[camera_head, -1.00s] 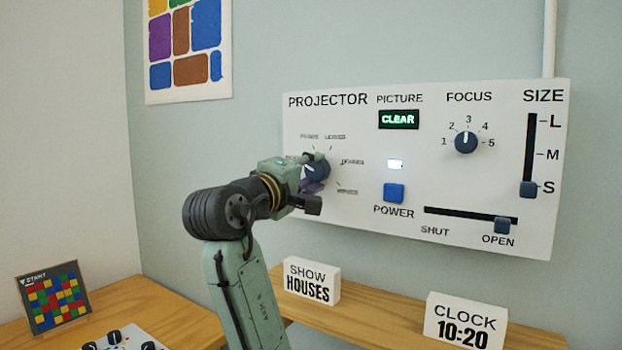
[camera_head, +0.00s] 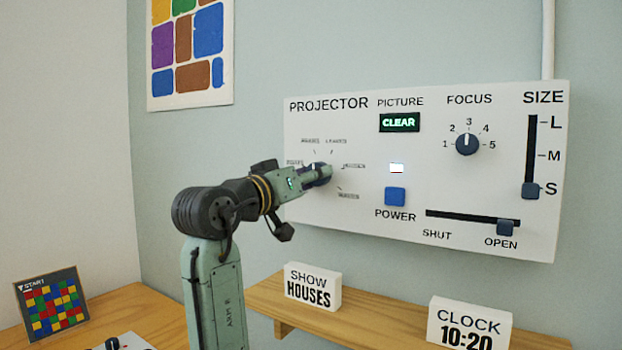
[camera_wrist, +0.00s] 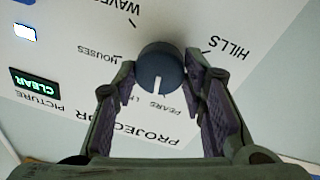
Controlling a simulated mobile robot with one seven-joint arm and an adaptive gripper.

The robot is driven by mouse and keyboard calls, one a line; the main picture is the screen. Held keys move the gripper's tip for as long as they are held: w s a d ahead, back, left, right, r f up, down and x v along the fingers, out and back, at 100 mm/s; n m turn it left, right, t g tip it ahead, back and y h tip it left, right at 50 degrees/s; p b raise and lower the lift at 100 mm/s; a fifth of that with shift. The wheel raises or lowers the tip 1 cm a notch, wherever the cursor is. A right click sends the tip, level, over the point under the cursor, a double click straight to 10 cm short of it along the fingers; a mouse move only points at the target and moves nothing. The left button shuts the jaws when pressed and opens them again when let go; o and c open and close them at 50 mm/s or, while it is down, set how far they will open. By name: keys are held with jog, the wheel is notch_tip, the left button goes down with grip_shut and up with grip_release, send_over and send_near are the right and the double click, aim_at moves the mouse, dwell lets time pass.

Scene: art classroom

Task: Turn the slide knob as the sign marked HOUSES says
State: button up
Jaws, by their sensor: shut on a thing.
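The slide knob (camera_wrist: 160,66) is a dark blue dial at the left of the white projector panel (camera_head: 350,215). My gripper (camera_head: 322,173) is at it, with one finger on each side in the wrist view, shut on the knob. The knob's white pointer line faces down in the wrist view, between the PEARS word and a partly hidden word starting with L. HOUSES (camera_wrist: 98,56) is printed at the left there, HILLS at the right, WAVES at the top. The sign (camera_head: 312,287) on the shelf reads SHOW HOUSES. My gripper hides much of the knob in the head view.
The panel also has a focus knob (camera_head: 467,143), a blue power button (camera_head: 395,196), a size slider (camera_head: 530,190) at S and a lower slider (camera_head: 505,227) at OPEN. The picture display (camera_head: 399,122) reads CLEAR. A clock sign (camera_head: 468,325) reads 10:20.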

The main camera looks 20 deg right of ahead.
jog(key=shift+r+m+g+y+p, duration=0.15)
jog(key=shift+m+g+p, duration=0.25)
jog(key=shift+m, duration=3.95)
jog(key=shift+m+g+y+p, duration=0.3)
jog(key=shift+m+g, duration=0.1)
jog(key=shift+m, duration=3.95)
jog(key=o, duration=1.2)
jog(key=v, duration=1.2)
